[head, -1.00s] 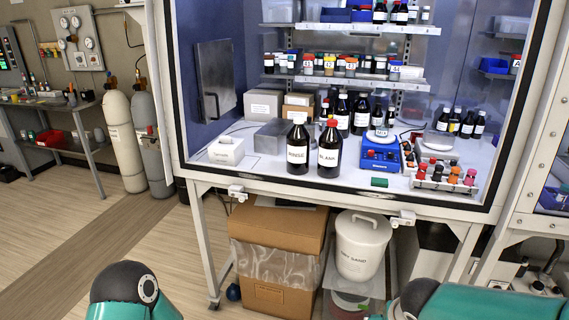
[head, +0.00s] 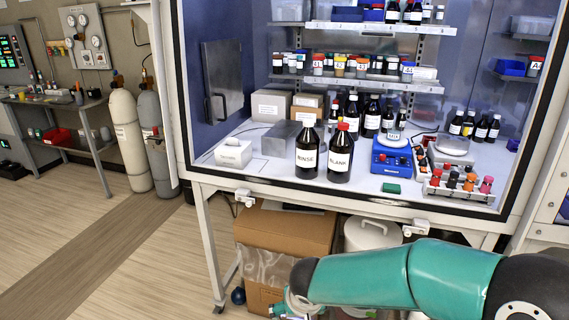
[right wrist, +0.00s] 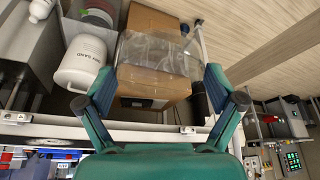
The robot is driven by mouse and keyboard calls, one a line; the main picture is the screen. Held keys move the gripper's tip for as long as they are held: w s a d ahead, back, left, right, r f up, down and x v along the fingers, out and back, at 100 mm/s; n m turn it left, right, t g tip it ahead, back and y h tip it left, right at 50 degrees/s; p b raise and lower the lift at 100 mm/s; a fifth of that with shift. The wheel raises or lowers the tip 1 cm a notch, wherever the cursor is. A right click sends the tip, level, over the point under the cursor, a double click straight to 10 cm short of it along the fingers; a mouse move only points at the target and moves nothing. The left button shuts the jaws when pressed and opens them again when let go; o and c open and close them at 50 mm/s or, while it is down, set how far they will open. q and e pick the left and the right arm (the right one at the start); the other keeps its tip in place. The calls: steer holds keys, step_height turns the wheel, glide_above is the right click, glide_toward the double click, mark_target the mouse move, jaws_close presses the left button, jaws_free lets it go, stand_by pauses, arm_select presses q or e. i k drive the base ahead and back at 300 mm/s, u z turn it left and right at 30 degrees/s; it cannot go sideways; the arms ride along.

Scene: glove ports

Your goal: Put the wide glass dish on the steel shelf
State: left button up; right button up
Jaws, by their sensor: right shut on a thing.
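My right gripper (right wrist: 160,78) has its fingers wide apart, shut on the wide glass dish (right wrist: 160,55). The dish is clear and hard to tell from the carton and plastic behind it. In the head view the right arm reaches in from the right, and its wrist and gripper (head: 290,306) are low at the bottom edge, in front of the cabinet and below its work surface. Two steel shelves are inside the cabinet: a lower one (head: 372,85) with small jars, and an upper one (head: 380,29) with bottles and blue bins. My left gripper is not in view.
Brown bottles RINSE (head: 307,158) and BLANK (head: 341,160) stand near the cabinet's front edge. A blue stirrer (head: 392,164) and a vial rack (head: 460,190) stand to their right. A carton (head: 283,232) and a white bucket (right wrist: 85,65) are under the cabinet.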

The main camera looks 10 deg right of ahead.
mark_target(279, 133)
steer(key=z, duration=0.1)
steer(key=k, duration=0.4)
steer(key=u, duration=0.55)
steer(key=i, duration=1.45)
steer(key=z, duration=0.5)
